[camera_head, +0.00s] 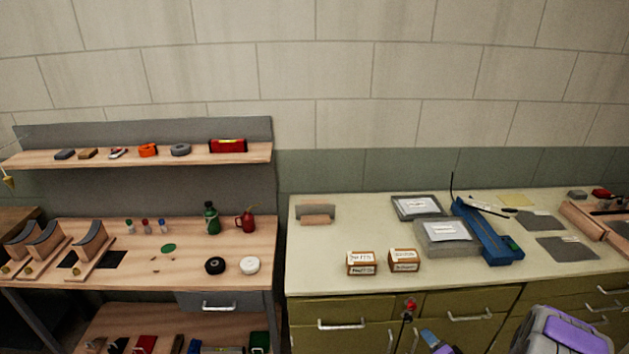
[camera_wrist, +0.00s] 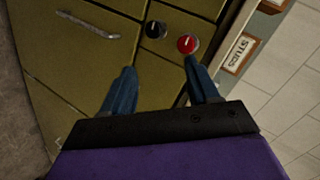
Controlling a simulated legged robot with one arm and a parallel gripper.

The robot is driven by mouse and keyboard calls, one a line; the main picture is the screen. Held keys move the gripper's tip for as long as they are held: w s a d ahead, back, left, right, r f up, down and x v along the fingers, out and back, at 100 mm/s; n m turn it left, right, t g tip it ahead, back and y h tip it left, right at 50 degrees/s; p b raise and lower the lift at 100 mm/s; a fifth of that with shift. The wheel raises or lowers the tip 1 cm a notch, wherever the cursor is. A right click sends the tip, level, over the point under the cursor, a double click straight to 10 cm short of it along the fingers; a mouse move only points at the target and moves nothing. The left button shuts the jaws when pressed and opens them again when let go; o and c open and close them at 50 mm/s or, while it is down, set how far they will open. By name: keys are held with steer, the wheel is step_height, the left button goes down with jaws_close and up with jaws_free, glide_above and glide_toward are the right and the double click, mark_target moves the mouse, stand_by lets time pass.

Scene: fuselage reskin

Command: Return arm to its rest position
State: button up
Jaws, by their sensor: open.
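My gripper (camera_wrist: 158,72) is open, with two blue fingers apart and nothing between them. In the wrist view it faces the olive drawer fronts (camera_wrist: 75,70), its right fingertip appearing just below a red knob (camera_wrist: 187,44). I cannot tell if it touches the cabinet. In the head view, only part of my gripper (camera_head: 430,338) shows at the bottom edge, in front of the cabinet and below the countertop. My grey and purple arm link shows at the bottom right.
The cream countertop (camera_head: 345,240) holds two labelled boxes (camera_head: 361,264), grey cases (camera_head: 447,232) and a blue tool (camera_head: 487,235). A wooden workbench (camera_head: 190,230) stands left. Drawer handles (camera_head: 341,324) stick out.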

steer(key=s+a+r+n+g+h, duration=0.2)
steer(key=s+r+n+g, duration=0.15)
steer(key=r, duration=0.65)
steer(key=s+a+r+n+g+h, duration=0.25)
steer(key=s+r+g, duration=0.2)
steer(key=r, duration=0.55)
steer(key=s+a+r+n+g+y, duration=0.1)
steer(key=s+a+r, duration=0.3)
steer(key=s, duration=0.5)
steer(key=s+a+r+n+g, duration=0.2)
steer(key=s+a+r, duration=0.3)
steer(key=s, duration=0.5)
steer(key=s+a+r+n+g+y, duration=0.1)
steer(key=s+a+r+n+g, duration=0.1)
steer(key=s+a, duration=0.6)
step_height(320, 180, up, 3)
steer(key=shift+s+f+g+y, duration=0.1)
steer(key=shift+s+g+y, duration=0.25)
steer(key=shift+s+g, duration=0.55)
